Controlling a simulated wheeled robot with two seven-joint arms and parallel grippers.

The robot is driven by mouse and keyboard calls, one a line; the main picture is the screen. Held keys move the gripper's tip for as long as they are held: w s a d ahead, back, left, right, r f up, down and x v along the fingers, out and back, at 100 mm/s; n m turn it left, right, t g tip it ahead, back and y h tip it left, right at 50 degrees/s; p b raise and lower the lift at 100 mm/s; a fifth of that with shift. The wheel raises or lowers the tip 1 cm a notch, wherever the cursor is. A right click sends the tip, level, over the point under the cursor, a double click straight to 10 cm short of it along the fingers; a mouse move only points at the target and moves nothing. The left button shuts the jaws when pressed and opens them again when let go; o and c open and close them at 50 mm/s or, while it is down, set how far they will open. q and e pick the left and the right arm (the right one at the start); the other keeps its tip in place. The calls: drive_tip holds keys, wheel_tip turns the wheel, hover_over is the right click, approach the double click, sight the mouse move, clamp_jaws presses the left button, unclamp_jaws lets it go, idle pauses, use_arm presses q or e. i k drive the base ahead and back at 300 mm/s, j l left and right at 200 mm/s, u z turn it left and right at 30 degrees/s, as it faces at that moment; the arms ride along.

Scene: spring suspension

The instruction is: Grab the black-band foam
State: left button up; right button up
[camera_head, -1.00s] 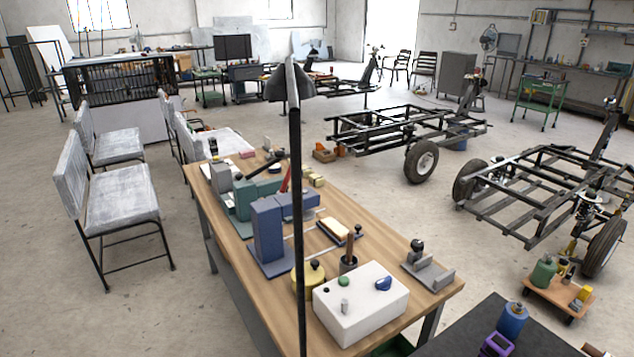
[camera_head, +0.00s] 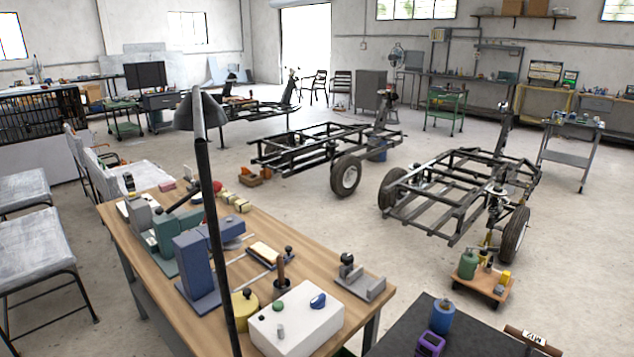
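A cream, foam-like block (camera_head: 264,250) with a dark edge lies on the wooden workbench (camera_head: 150,262), near its right side. Several small yellowish blocks (camera_head: 232,201) sit farther back on the same bench. At this size I cannot tell which of these, if any, carries a black band. Neither of my grippers is in view.
A lamp with a dark pole (camera_head: 212,215) stands in front of the bench. A dark table (camera_head: 400,338) is at front right. Open floor lies beyond, before the wheeled frames (camera_head: 455,195).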

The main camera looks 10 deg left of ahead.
sight(242, 205)
drive_tip(key=j+z, duration=0.2)
drive_tip(key=z, duration=0.2)
drive_tip(key=j+z, duration=0.2)
drive_tip(key=z, duration=0.2)
drive_tip(key=j+z, duration=0.2)
drive_tip(key=z, duration=0.2)
drive_tip(key=k+j+z, duration=0.25)
drive_tip(key=j, duration=0.4)
drive_tip(key=k+j+z, duration=0.2)
drive_tip(key=j, duration=0.35)
drive_tip(key=k+j+z, duration=0.25)
drive_tip(key=k+j, duration=0.2)
drive_tip(key=k+j+z, duration=0.25)
drive_tip(key=k+j, duration=0.15)
drive_tip(key=j, duration=0.15)
drive_tip(key=k+j, duration=1.45)
drive_tip(key=i+j+z, duration=0.05)
drive_tip(key=j, duration=0.05)
